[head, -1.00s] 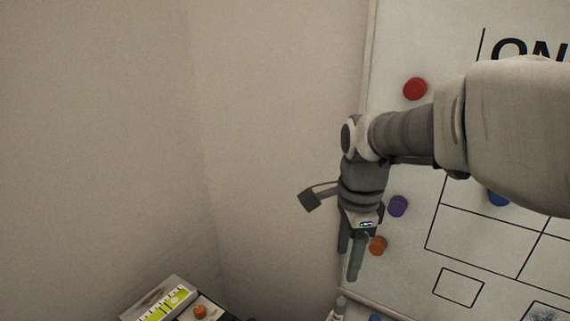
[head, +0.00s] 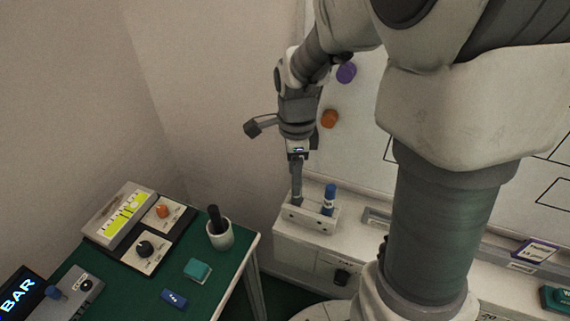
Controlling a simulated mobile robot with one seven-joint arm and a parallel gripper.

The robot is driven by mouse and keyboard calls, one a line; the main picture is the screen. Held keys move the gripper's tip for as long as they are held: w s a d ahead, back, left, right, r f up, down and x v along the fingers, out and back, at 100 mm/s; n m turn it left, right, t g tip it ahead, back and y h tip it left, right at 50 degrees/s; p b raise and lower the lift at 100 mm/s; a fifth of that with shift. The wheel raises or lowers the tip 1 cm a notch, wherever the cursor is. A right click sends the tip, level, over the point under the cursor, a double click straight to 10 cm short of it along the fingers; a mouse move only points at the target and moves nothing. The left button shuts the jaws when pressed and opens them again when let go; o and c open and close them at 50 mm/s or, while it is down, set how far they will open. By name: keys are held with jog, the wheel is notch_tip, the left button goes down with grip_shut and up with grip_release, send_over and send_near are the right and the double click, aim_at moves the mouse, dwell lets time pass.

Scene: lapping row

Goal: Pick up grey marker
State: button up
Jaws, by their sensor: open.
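A white block-shaped holder (head: 318,223) stands on the white ledge below the whiteboard. A blue marker (head: 329,200) stands upright in its right part. My gripper (head: 297,194) points straight down over the left part of the holder, with its fingers seen almost edge-on. It is open. The grey marker cannot be clearly told apart from the grey fingers; it seems hidden behind or between them at the holder's left slot. I cannot tell whether the fingers touch it.
The blue marker stands close to the right of my fingers. The whiteboard with purple (head: 346,72) and orange (head: 330,118) magnets is behind. At left, a green-topped table (head: 130,288) carries a meter box (head: 119,214), a cup (head: 220,235) and small blocks.

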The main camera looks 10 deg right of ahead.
jog(key=f, duration=0.1)
jog(key=f+b, duration=0.1)
jog(key=f, duration=0.3)
jog(key=shift+d+f, duration=0.15)
jog(key=shift+d, duration=0.2)
grip_shut()
